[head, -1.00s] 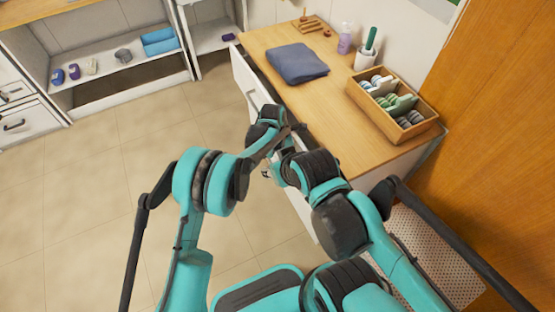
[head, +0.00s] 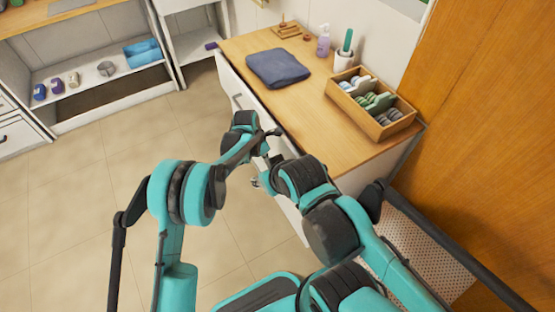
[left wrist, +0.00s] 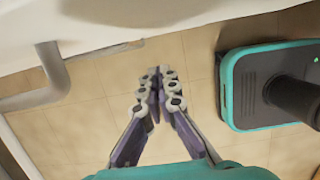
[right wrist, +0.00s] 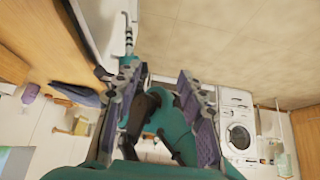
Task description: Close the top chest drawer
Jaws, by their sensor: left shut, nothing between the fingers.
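The chest (head: 300,105) has a wooden top and white fronts. Its top drawer (head: 229,82) shows a white front and a grey handle (head: 238,101) at the left side. A narrow dark gap shows between this front and the wooden top. My left gripper (left wrist: 158,75) is shut and empty, fingertips together, over the floor beside a white surface. A grey handle bar (left wrist: 48,88) is left of it in that view. In the head view my left wrist is close to the chest front and partly hides it. My right gripper (right wrist: 160,75) is open and empty, and my left arm shows beyond its fingers.
A white shelf unit (head: 110,85) stands at the back left. The tiled floor left of the chest is clear.

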